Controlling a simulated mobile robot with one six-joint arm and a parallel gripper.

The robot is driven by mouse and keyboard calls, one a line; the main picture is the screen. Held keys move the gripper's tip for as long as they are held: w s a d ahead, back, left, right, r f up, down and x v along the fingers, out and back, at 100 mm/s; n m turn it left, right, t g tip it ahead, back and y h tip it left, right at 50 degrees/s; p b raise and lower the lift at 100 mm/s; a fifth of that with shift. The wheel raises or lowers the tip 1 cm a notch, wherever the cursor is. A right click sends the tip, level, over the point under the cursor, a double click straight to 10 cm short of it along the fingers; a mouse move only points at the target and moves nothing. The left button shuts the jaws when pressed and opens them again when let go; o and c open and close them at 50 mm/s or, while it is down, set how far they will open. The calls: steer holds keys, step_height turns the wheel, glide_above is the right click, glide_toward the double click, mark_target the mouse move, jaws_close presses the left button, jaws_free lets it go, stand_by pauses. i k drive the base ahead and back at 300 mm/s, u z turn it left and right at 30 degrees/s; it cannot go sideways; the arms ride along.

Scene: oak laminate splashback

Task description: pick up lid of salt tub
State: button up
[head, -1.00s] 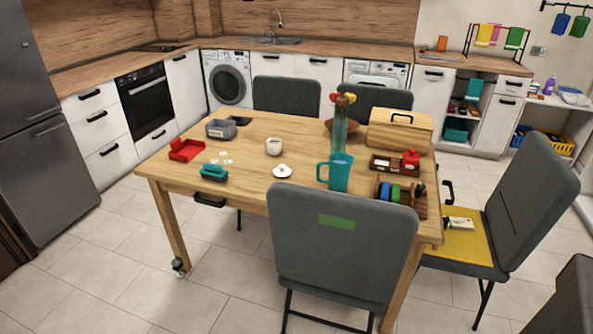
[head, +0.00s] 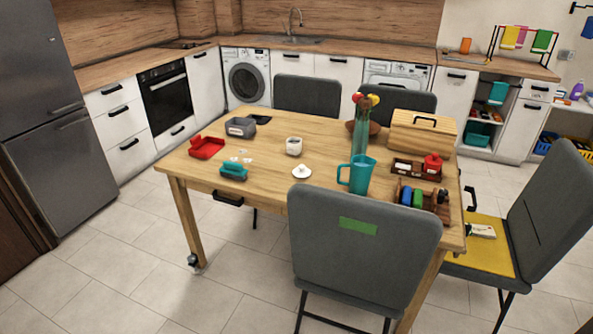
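A small white lid (head: 301,171) with a dark knob lies on the wooden table (head: 262,183), near its front edge. A white tub (head: 294,146) stands just behind it, apart from the lid; I cannot read any label on it. My gripper is not in the head view.
A grey chair (head: 362,245) stands against the table's front, right of the lid. A teal jug (head: 358,175) stands right of the lid, and a teal object (head: 234,170) lies to its left. Tiled floor (head: 130,255) is clear at the front left.

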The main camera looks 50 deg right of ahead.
mark_target(301, 172)
steer(key=i, duration=0.95)
steer(key=z, duration=0.05)
